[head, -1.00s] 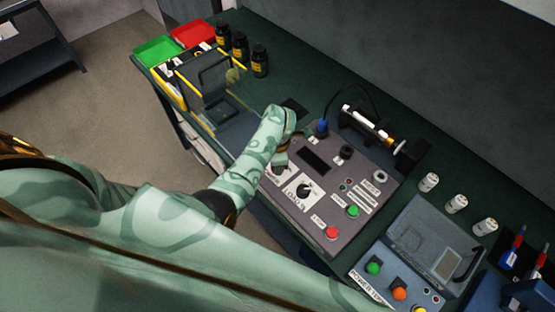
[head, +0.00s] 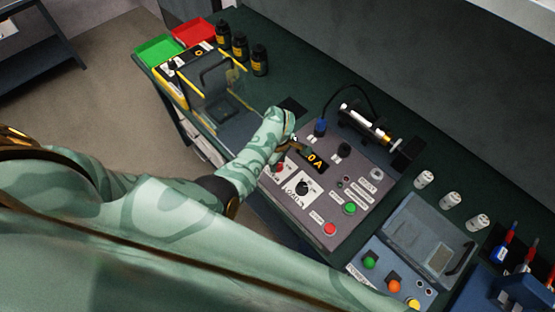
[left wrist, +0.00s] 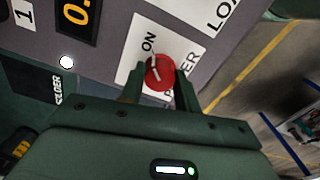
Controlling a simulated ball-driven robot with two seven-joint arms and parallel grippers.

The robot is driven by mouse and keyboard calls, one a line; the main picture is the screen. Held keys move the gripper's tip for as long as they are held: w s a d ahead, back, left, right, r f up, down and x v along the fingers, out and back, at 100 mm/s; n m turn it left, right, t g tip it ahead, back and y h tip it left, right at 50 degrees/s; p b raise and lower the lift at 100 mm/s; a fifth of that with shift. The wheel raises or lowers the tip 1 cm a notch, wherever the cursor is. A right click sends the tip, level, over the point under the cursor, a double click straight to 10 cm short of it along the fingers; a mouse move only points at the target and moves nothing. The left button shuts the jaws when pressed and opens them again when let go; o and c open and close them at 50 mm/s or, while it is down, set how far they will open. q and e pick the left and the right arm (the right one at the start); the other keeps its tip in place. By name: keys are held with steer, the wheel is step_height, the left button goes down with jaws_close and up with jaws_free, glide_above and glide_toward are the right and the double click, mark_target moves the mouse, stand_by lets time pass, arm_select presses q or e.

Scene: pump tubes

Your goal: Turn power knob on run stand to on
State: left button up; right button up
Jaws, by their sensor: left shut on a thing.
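The run stand (head: 335,195) is a grey panel on the green bench in the head view. Its red power knob (left wrist: 160,72) sits on a white plate with an ON label (left wrist: 148,42) in the left wrist view. The knob's white mark lies toward the ON side. My left gripper (left wrist: 159,84) is shut on the knob, one finger on each side of it. In the head view my left gripper (head: 289,152) is at the stand's upper left, partly covering the area around the knob. The stand's display (head: 315,162) is lit and reads about 0 A. My right gripper is not in view.
A black dial (head: 303,187), a red button (head: 330,228) and a green button (head: 349,208) sit close by on the panel. A blue-grey power tester (head: 385,268) stands at the right. A clear-walled box (head: 222,100) and black bottles (head: 260,60) are farther left.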

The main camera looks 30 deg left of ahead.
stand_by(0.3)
arm_select(q)
steer(key=o, duration=1)
step_height(320, 180, up, 16)
steer(key=p, duration=0.6)
steer(key=shift+r, duration=0.2)
